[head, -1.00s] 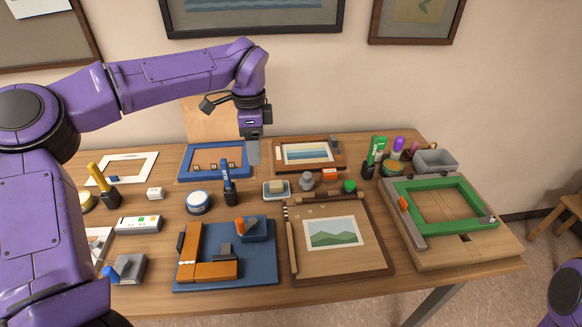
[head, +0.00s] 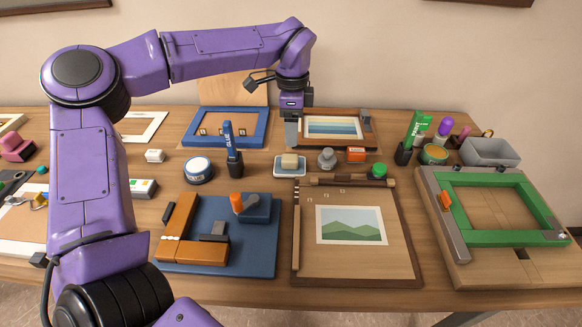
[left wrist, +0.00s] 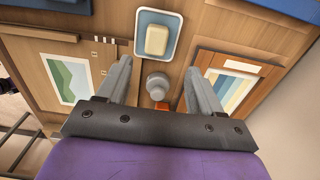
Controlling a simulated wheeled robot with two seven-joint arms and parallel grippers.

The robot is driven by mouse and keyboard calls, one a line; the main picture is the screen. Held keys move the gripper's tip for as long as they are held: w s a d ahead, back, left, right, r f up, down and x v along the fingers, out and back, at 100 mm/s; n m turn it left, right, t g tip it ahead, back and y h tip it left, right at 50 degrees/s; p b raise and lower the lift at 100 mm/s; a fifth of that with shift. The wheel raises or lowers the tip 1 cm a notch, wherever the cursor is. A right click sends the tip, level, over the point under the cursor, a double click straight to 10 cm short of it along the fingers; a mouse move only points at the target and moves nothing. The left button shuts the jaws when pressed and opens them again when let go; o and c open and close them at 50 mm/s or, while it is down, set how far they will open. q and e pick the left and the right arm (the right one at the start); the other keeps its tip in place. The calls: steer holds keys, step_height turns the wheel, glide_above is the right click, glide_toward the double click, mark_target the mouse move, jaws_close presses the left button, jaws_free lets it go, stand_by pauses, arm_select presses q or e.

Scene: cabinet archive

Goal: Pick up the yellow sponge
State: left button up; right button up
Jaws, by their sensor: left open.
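My left gripper (head: 291,139) points down just behind the dish in the head view. Its two fingers stand apart in the left wrist view (left wrist: 160,75), with nothing held between them. The sponge is clear of the fingers. My right gripper is out of view.
A grey knobbed weight (head: 326,159) and an orange box (head: 356,154) stand right of the dish. A framed striped picture (head: 372,139) lies behind, a blue frame (head: 263,127) back left. A clipboard-like board (head: 400,262) lies in front.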

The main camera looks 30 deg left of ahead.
mark_target(290, 158)
arm_select(q)
steer(key=f+p, duration=0.1)
steer(key=f, duration=0.2)
steer(key=f+p, duration=0.1)
steer(key=f, duration=0.2)
steer(key=s+f, duration=0.1)
steer(key=f, duration=0.2)
steer(key=shift+p, duration=0.4)
steer(key=c, duration=1.1)
